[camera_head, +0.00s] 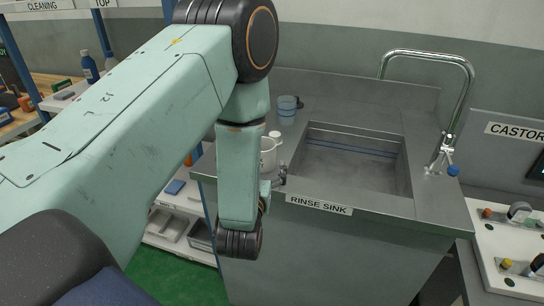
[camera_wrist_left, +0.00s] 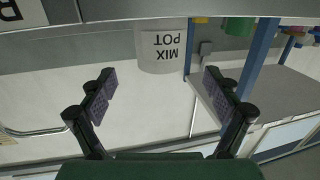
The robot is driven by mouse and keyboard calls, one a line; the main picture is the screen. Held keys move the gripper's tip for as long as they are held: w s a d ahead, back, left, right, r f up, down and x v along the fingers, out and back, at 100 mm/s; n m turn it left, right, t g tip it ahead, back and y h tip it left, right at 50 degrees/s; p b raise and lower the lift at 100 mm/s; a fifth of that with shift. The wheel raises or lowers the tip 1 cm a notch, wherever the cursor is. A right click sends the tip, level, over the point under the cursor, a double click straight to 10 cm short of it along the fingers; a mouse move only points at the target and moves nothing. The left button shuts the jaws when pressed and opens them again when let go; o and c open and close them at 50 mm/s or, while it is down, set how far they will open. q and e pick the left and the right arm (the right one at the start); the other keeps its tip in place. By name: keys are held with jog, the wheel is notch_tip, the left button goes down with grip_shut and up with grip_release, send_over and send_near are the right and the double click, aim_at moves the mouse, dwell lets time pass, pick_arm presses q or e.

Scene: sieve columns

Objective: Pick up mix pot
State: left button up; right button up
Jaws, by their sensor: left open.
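The mix pot (camera_wrist_left: 160,52) is a white cylinder. Its "MIX POT" label appears upside down in the left wrist view. In the head view the white pot (camera_head: 268,158) stands on the counter near the sink's left corner, partly hidden by my left arm. My left gripper (camera_wrist_left: 160,95) is open and empty, its two dark padded fingers spread wide. The pot appears beyond the gap between the fingertips, not between the pads. In the head view only a small part of my left gripper (camera_head: 279,177) shows at the counter's front edge, near the pot. My right gripper is not in view.
The sink basin (camera_head: 350,163) lies right of the pot, with a tall faucet (camera_head: 440,105) behind its right side. A blue-grey cup (camera_head: 287,108) stands behind the pot. The rinse sink sign (camera_head: 318,205) is on the front edge. Shelves (camera_head: 180,220) stand at left.

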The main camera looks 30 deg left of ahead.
pick_arm(q)
jog(key=shift+a+r, duration=0.1)
jog(key=shift+r, duration=0.15)
jog(key=shift+w+a, duration=0.15)
jog(key=shift+a, duration=0.05)
jog(key=shift+x, duration=3.45)
jog(key=shift+w+d+r, duration=0.1)
jog(key=shift+c, duration=0.2)
jog(key=c, duration=1.2)
